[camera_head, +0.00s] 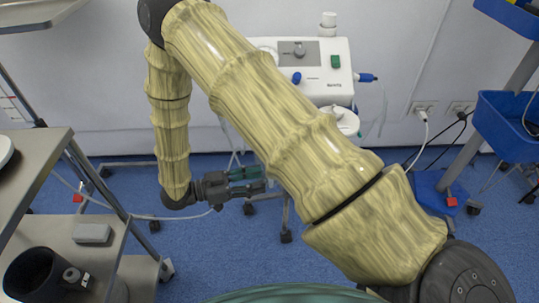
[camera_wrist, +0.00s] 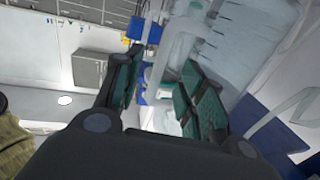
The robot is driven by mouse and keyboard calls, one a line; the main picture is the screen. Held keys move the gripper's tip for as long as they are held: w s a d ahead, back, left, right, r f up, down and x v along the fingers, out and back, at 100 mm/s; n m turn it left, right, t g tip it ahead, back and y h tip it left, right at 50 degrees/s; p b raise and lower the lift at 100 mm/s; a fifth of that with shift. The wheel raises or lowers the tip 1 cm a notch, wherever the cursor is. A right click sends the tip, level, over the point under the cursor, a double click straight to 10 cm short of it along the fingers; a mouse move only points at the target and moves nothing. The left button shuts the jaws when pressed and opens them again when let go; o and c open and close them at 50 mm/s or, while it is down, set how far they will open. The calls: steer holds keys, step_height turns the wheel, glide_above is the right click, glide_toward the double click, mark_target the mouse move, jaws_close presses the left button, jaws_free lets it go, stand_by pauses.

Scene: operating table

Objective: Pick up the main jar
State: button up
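No object is clearly recognisable as the main jar. A white round lidded container (camera_head: 342,120) is partly visible at the front of a white medical device (camera_head: 315,70); my arm hides the area beside it. A small white cylinder (camera_head: 328,24) stands on top of the device. My gripper (camera_head: 262,181) is left of and below the device, pointing right, apart from it. In the wrist view its two green-padded fingers (camera_wrist: 162,65) are spread with nothing clearly held. Clear tubing (camera_wrist: 172,52) and white and blue parts show beyond them.
A grey cart (camera_head: 45,170) stands at left, with a grey box (camera_head: 92,233) and a dark cylinder (camera_head: 35,272) on its lower shelf. Blue bins (camera_head: 505,125) on a stand are at right. A green surface (camera_head: 290,294) lies at the bottom.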

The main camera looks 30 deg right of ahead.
mark_target(271, 187)
steer(key=b+x, duration=0.1)
steer(key=x, duration=0.4)
steer(key=shift+f, duration=0.1)
steer(key=shift+c, duration=0.5)
jaws_close()
